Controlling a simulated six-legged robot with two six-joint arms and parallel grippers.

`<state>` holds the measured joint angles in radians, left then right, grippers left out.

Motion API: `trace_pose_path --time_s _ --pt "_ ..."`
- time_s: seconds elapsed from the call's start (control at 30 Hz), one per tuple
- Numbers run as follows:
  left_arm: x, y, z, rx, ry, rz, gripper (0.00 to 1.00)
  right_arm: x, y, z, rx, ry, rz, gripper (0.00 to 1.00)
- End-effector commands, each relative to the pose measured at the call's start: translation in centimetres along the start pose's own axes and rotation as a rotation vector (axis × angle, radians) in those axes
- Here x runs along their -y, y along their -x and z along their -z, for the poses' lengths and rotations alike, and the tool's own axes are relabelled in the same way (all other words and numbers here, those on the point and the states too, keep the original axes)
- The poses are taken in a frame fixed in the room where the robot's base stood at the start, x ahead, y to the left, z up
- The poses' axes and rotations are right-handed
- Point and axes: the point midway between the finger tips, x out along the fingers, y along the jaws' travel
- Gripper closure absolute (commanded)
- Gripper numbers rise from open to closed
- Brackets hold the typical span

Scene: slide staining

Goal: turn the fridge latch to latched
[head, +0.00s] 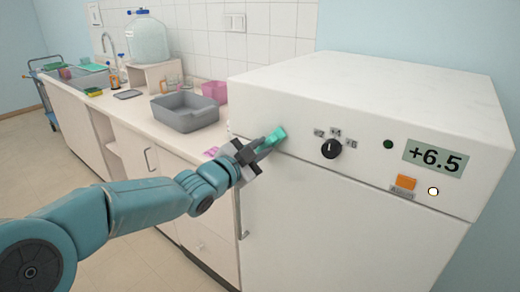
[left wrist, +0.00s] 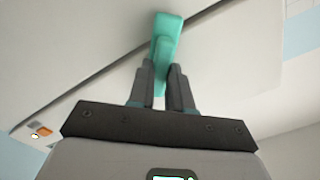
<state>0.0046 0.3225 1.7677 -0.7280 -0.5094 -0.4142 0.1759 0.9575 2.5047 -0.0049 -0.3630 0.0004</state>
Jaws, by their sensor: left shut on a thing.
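The fridge (head: 340,215) is a white box-shaped unit at the right in the head view. Its latch (head: 277,136) is a teal lever near the upper left of the front, by the seam between top panel and door. My left gripper (head: 265,146) is shut on the latch. In the left wrist view the teal latch (left wrist: 165,40) stands up between the two dark fingers of the gripper (left wrist: 165,80), crossing the dark seam line. The fingers hide part of the latch. My right gripper is not in view.
The fridge panel has a black knob (head: 331,148), an orange button (head: 405,183) and a display (head: 436,158) reading +6.5. Left of the fridge, a counter holds a grey basin (head: 185,112), a pink container (head: 215,91) and a large bottle (head: 147,40).

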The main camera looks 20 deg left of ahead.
Motion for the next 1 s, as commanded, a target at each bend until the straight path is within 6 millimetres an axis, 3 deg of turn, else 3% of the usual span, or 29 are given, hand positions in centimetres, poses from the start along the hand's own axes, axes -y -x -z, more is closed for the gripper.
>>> trace_pose_path --time_s 0.6,1.0 --pt "0.1 0.0 0.1 -0.002 0.536 0.002 1.0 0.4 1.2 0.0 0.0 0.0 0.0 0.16" --pt "0.1 0.0 0.1 -0.002 0.699 0.001 1.0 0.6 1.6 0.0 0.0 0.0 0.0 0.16"
